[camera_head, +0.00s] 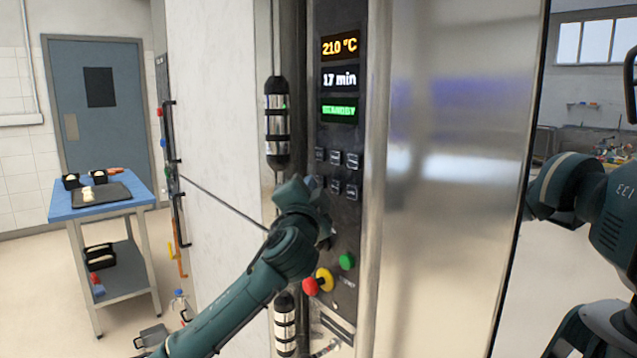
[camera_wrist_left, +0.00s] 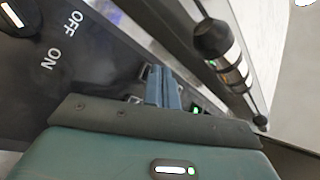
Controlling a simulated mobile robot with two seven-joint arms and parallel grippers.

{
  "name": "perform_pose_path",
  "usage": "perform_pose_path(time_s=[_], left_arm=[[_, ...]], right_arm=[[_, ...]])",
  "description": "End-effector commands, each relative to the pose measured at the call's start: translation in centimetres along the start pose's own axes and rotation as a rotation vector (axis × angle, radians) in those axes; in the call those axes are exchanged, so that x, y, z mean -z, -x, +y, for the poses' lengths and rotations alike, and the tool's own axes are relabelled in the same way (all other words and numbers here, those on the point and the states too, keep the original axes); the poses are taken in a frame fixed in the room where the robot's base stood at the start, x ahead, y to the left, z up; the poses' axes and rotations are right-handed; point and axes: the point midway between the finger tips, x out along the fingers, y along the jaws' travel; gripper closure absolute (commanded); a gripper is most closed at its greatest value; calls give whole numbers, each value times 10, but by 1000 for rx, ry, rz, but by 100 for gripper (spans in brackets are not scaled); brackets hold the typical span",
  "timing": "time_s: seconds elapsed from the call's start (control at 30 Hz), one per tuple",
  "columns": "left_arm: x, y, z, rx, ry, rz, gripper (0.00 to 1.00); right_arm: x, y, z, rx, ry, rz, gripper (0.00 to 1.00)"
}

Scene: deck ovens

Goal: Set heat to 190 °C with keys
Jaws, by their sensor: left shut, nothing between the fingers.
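The dark control panel (camera_head: 346,225) is on the oven's steel front in the head view. Its top display (camera_head: 340,45) reads 210 °C in orange, and the display below (camera_head: 340,79) reads 17 min. A green status line (camera_head: 340,110) is too blurred to read surely. Two rows of small keys (camera_head: 345,159) sit under it; their labels are too small to read. My left gripper (camera_head: 318,186) is at the lower key row, partly hiding its left side. Its fingers (camera_wrist_left: 163,88) are shut and empty in the left wrist view. Contact with a key cannot be told.
A green button (camera_head: 347,261), a yellow-ringed red button (camera_head: 318,282) and a steel black-banded cylinder (camera_head: 278,122) are close to my left arm. A blue-topped cart (camera_head: 130,200) stands at the left. My right arm (camera_head: 590,200) is at the right edge.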

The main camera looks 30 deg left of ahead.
Motion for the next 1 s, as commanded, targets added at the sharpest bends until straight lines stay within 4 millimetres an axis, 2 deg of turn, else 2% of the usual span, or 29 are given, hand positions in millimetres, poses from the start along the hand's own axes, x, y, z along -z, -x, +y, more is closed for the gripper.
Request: perform_pose_path(time_s=[0.7,1.0], left_arm=[[3,-4,3,-1,0,0,100],[-2,2,0,-2,-1,0,100]], right_arm=[[0,0,0,0,0,-1,64],[1,0,0,0,0,-1,64]])
